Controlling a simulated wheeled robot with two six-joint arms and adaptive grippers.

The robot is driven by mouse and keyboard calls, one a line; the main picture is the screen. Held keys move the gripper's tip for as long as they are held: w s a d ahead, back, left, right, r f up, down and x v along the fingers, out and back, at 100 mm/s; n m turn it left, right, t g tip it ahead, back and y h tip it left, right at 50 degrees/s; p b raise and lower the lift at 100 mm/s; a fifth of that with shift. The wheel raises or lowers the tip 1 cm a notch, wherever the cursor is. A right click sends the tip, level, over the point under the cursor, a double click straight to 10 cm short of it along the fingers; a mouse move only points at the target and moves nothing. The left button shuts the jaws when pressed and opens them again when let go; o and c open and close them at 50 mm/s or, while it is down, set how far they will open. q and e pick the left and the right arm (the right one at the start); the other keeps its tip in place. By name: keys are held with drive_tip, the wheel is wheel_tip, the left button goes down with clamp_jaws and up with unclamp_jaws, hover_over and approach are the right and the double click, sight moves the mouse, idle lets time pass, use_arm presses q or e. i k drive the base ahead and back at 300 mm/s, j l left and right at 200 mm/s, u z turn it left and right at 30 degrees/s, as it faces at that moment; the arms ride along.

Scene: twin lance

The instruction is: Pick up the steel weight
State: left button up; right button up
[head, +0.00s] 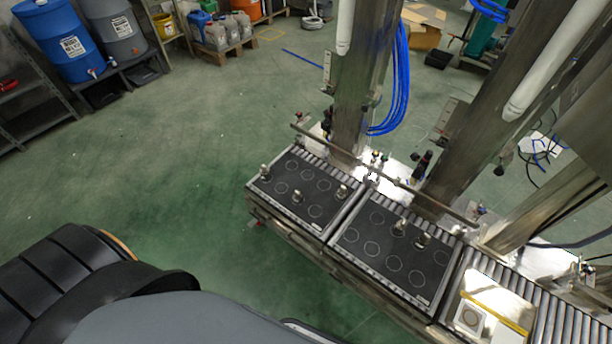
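Several small steel-coloured weights stand upright on two black panels marked with white circles. On the left panel (318,184), one weight (265,171) is at the left corner, another weight (297,196) is near the front, and a third weight (342,192) is near the right edge. On the right panel (378,258), two weights, one at the back left (399,228) and one beside it (422,240), stand near the back. I cannot tell which one is the steel weight named in the task. Neither of my grippers is in view.
The panels sit on a roller conveyor (563,318) below large metal columns (365,75). A pale box with a yellow edge (508,300) is at the lower right. Blue barrel (65,45) and shelves stand far left. Green floor (170,165) is clear left of the conveyor.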

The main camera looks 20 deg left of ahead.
sight(297, 196)
drive_tip(key=i+j+z, duration=0.1)
drive_tip(key=j+z, duration=0.2)
drive_tip(key=j, duration=0.45)
drive_tip(key=j+z, duration=0.35)
drive_tip(key=j, duration=0.4)
drive_tip(key=i+j, duration=0.05)
